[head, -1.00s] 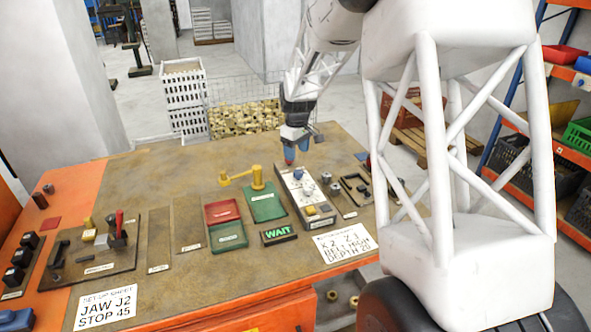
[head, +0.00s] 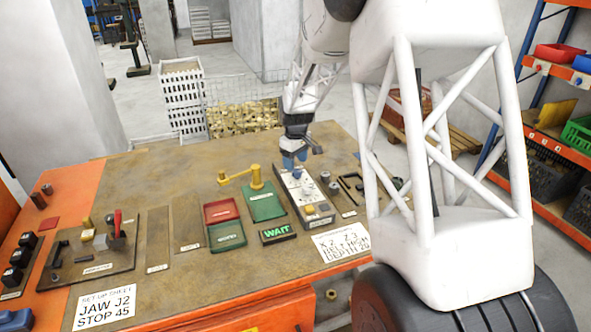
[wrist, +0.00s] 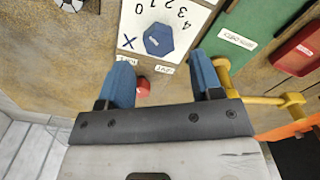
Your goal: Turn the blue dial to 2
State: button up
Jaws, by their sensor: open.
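The blue dial (wrist: 158,39) is a six-sided knob on a white panel (wrist: 187,38) in the wrist view, with an X and the numbers 0 to 4 printed around it. Which number it points to is not clear. In the head view the panel (head: 318,208) lies on the right part of the bench. My gripper (head: 294,161) is at the panel's far end, its blue fingers pointing down. In the wrist view my gripper (wrist: 163,72) is open and empty, its fingertips just short of the dial and apart from it.
A red knob (wrist: 143,87) shows between my fingers. A lit WAIT sign (head: 278,233) and a printed sheet (head: 341,242) lie in front. The bench's middle (head: 190,275) is clear.

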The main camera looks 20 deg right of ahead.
aim_at(297, 170)
jog(key=shift+f, duration=1.8)
jog(key=c, duration=0.9)
jog(key=shift+c, duration=0.2)
jog(key=shift+m, duration=0.5)
jog(key=m, duration=0.5)
jog(key=shift+d, duration=0.15)
jog(key=m, duration=0.5)
jog(key=shift+d+m, duration=0.15)
jog(key=shift+m, duration=0.25)
